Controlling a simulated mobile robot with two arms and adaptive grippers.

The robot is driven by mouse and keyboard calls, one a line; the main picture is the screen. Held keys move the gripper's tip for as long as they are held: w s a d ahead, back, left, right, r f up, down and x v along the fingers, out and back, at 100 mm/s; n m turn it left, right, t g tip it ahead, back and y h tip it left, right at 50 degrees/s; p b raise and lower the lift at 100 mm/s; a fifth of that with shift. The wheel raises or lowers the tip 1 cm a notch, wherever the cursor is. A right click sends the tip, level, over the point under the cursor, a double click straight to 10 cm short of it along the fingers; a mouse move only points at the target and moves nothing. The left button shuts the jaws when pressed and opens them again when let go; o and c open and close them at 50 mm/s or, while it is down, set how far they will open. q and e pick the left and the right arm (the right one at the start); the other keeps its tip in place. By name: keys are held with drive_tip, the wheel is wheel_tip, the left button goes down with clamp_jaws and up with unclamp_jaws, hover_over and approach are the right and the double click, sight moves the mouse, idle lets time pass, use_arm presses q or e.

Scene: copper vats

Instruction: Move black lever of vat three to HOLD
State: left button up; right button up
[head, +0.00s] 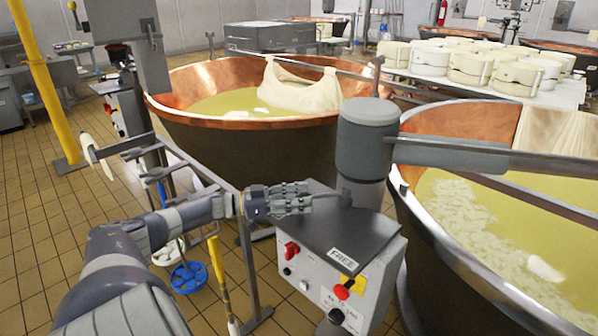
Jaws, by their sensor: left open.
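The control box (318,285) stands between two copper vats, with a dark sloped top plate (352,233). A white label reading FREE (342,257) lies near the plate's front edge; no HOLD label is readable. My left gripper (308,199) reaches in from the left over the plate's back left part, fingers pointing right and open. A small dark lever-like piece (346,197) shows just right of the fingertips, by the grey column. I cannot tell whether the fingers touch it; part of it may be hidden by the gripper. My right gripper is not in view.
The box front carries a red switch (291,250) and a red button (341,292). The grey column (366,150) rises behind the plate. A copper vat (225,125) stands behind, another (430,250) at right. A metal rail frame (246,260) stands left of the box.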

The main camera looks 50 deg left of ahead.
use_arm(q)
drive_tip(key=shift+s+a, duration=0.15)
drive_tip(key=shift+s, duration=0.15)
drive_tip(key=v, duration=1.1)
drive_tip(key=shift+s+a, duration=0.15)
drive_tip(key=shift+s, duration=0.05)
